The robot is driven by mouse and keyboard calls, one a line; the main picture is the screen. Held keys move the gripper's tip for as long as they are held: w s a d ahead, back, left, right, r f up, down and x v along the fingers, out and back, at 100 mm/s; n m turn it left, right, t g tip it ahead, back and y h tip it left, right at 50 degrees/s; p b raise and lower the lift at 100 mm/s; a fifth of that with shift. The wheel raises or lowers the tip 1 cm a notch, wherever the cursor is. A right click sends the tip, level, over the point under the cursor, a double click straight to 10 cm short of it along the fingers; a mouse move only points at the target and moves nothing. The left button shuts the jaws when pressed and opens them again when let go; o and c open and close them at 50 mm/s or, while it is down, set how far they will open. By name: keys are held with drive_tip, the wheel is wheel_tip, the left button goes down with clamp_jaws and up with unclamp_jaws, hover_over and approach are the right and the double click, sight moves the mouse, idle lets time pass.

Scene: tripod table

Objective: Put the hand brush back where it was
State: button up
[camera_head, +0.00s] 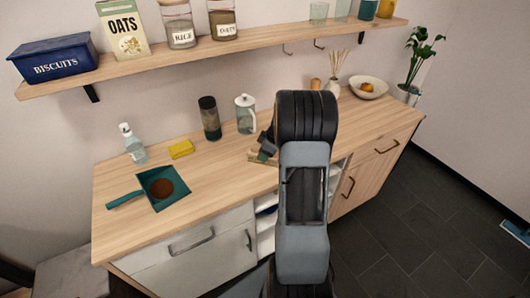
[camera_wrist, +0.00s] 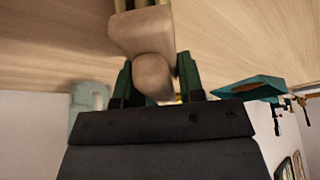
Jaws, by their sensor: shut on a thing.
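My gripper (camera_wrist: 160,85) is shut on a pale wooden thing with a rounded end, which I take to be the hand brush (camera_wrist: 142,35). It is held between the dark green fingers, and its bristles cannot be made out. In the head view my gripper (camera_head: 265,145) is mostly hidden behind my arm, low over the middle of the counter. A bit of pale wood shows under it; I cannot tell whether it touches the counter. A teal dustpan (camera_head: 174,181) with a brown heap in it lies at the counter's left. Teal also shows at the right of the wrist view.
The wooden counter (camera_head: 225,195) is bare between dustpan and gripper. A yellow sponge (camera_head: 181,149), spray bottle (camera_head: 133,145), dark tumbler (camera_head: 209,118) and clear jar (camera_head: 245,114) stand behind. A fruit bowl (camera_head: 371,92) is at the right. A shelf (camera_head: 150,66) runs above.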

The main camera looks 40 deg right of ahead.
drive_tip(key=shift+f, duration=0.15)
drive_tip(key=o, duration=0.9)
